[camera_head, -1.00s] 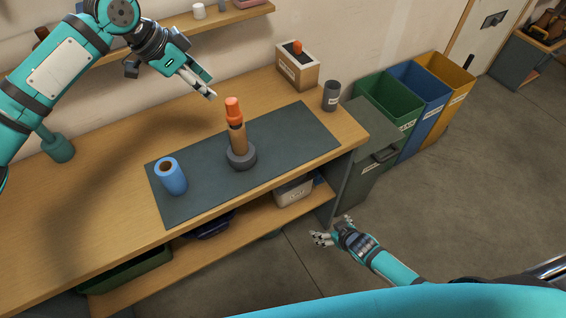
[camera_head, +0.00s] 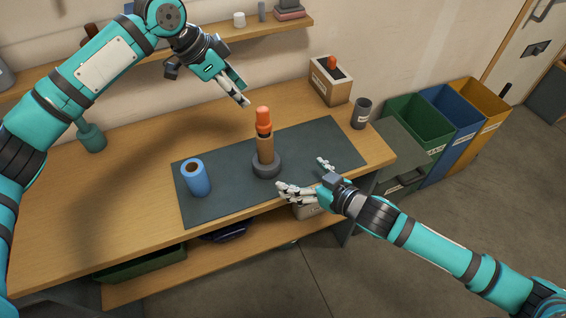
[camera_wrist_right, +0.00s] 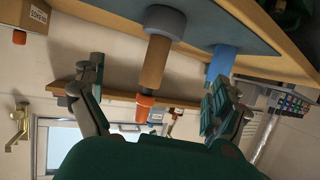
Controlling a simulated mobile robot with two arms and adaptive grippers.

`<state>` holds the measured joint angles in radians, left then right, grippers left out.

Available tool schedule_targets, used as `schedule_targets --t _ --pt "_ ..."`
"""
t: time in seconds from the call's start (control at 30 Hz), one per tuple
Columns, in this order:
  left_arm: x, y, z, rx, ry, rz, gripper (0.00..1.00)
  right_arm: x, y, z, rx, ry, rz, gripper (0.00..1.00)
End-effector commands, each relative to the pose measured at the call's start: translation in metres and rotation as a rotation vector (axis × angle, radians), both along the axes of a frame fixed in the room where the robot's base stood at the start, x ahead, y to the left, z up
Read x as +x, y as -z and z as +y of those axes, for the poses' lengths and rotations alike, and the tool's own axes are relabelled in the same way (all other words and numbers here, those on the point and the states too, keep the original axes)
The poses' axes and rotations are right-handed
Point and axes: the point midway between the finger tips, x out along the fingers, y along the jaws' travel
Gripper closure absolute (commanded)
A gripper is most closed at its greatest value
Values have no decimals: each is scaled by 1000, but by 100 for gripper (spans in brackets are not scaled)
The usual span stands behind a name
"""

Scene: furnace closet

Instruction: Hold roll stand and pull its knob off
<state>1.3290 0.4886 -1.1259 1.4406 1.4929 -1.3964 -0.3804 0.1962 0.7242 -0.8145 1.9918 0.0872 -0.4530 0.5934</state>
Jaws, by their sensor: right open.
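The roll stand (camera_head: 266,152) stands upright on the dark mat, with a round grey base, a brown post and an orange knob (camera_head: 263,118) on top. In the right wrist view the stand's brown post (camera_wrist_right: 155,62) and orange knob (camera_wrist_right: 145,104) show between my right gripper's fingers. My right gripper (camera_head: 304,176) is open at the mat's front edge, beside the stand's base and apart from it. My left gripper (camera_head: 246,102) hangs above the bench, just behind and left of the knob, not touching it. Its fingers look close together, and their gap is unclear.
A blue roll (camera_head: 195,178) stands on the mat (camera_head: 225,195) left of the stand. A box with an orange piece (camera_head: 330,84) and a dark cup (camera_head: 361,113) are at the bench's back right. Green, blue and yellow bins (camera_head: 448,110) stand right of the bench.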

Motion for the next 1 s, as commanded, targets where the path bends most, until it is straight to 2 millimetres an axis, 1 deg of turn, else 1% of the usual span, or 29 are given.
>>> schedule_targets --t 0.03,0.6,0.8,1.0 --pt "0 0 0 0 0 0 62 7 2 5 1 1 -3 0" --pt "0 0 0 0 0 0 62 91 45 66 0 1 -3 0" --pt "0 0 0 0 0 0 62 111 56 81 -1 0 -3 0" --pt "0 0 0 0 0 0 62 119 60 86 0 1 -2 0"
